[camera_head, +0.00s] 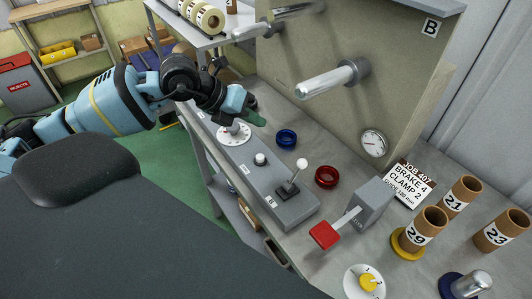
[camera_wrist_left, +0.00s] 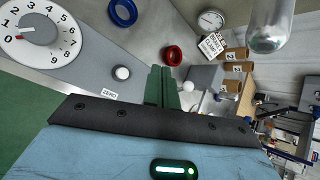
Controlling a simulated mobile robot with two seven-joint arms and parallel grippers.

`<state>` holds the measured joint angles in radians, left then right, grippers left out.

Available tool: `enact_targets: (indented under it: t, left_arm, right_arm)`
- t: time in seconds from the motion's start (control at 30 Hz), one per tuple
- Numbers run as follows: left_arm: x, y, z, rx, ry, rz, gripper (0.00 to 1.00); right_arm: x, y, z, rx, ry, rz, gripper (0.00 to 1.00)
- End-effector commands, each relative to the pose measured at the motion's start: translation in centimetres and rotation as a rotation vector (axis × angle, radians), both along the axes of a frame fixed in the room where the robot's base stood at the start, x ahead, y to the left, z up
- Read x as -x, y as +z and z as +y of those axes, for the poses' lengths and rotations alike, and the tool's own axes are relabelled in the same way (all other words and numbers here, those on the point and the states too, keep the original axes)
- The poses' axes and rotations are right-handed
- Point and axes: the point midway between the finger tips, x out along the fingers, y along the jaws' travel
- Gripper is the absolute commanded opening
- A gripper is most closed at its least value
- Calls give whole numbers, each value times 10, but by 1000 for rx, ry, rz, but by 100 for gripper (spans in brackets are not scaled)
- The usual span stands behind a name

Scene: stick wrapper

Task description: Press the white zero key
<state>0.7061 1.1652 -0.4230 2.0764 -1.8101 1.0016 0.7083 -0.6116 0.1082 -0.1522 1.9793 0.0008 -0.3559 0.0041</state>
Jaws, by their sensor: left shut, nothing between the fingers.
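The white zero key (camera_head: 260,158) is a small round button on the grey console (camera_head: 243,158), between the numbered dial (camera_head: 234,132) and the lever with a white ball knob (camera_head: 300,163). In the left wrist view the key (camera_wrist_left: 121,73) stands beside its ZERO label (camera_wrist_left: 109,93), left of my fingers. My left gripper (camera_head: 257,120) is shut and empty, its green fingers together. In the head view its tips appear above the key, near the dial; they do not touch the key. The gripper also shows in the left wrist view (camera_wrist_left: 160,72). My right gripper is not in view.
A blue ring (camera_head: 287,138) and a red ring (camera_head: 326,177) lie behind the console. A metal spindle (camera_head: 335,80) juts from the upright panel. A red-ended lever (camera_head: 324,233), a job card (camera_head: 408,184) and numbered tubes (camera_head: 459,196) are to the right.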

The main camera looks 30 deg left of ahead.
Motion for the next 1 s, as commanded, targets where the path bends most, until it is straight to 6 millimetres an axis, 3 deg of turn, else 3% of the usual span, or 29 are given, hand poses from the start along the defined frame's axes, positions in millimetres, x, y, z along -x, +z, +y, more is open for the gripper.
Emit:
enact_targets:
  t: [0.37,0.73,1.0]
  left_arm:
    - [0,-10,-1,2,-1,5,0]
    - [1,-58,-1,3,-2,11,0]
    - [1,-82,-1,4,-2,6,0]
  right_arm:
    - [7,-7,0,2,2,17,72]
    - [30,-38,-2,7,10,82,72]
    - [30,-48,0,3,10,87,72]
